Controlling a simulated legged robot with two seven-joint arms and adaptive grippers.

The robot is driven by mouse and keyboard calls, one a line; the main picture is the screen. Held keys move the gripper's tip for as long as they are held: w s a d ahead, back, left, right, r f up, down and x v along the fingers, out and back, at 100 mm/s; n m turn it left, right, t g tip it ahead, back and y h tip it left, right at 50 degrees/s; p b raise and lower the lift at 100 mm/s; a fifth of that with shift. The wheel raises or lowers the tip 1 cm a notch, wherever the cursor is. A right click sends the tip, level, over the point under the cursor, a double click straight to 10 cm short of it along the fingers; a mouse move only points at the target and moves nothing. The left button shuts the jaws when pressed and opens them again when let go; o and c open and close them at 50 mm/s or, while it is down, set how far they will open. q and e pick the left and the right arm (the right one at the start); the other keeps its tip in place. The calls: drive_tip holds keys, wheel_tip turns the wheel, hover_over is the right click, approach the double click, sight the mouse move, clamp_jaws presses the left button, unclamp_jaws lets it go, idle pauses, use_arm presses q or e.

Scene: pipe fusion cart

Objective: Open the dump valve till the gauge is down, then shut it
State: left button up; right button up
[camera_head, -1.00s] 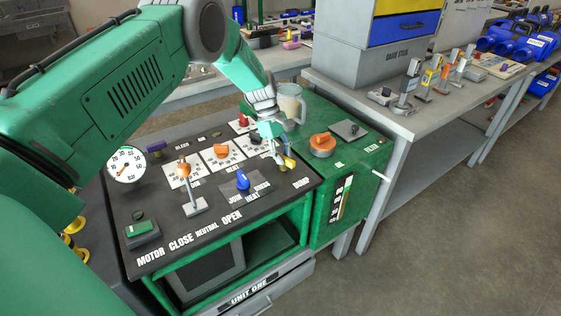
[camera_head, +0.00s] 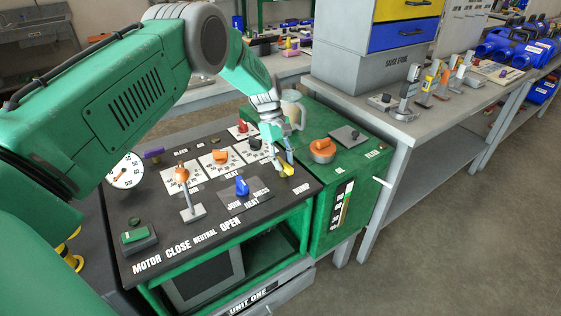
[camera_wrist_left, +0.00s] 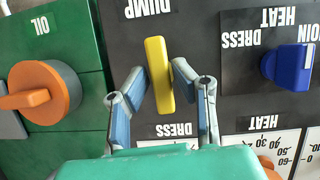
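The dump valve's yellow handle (camera_head: 287,170) is at the right edge of the black panel, by the DUMP label. In the left wrist view the handle (camera_wrist_left: 159,77) is a long bar, slightly tilted. My left gripper (camera_head: 283,163) is over it. In the wrist view its two fingers (camera_wrist_left: 160,72) stand apart on either side of the bar, with small gaps showing. The round white gauge (camera_head: 124,170) is at the panel's left, beside my left arm; its dark markings show, but the needle reading is too small to tell. My right gripper is out of view.
A blue selector knob (camera_head: 242,186) and an orange-topped lever (camera_head: 187,190) stand left of the handle. An orange knob (camera_head: 322,149) sits on the green oil box to the right. A clear jug (camera_head: 292,108) stands behind the gripper.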

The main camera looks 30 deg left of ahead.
use_arm(q)
drive_tip(key=shift+o, duration=0.3)
drive_tip(key=shift+s+d, duration=0.1)
drive_tip(key=v, duration=1.2)
drive_tip(key=shift+r, duration=0.1)
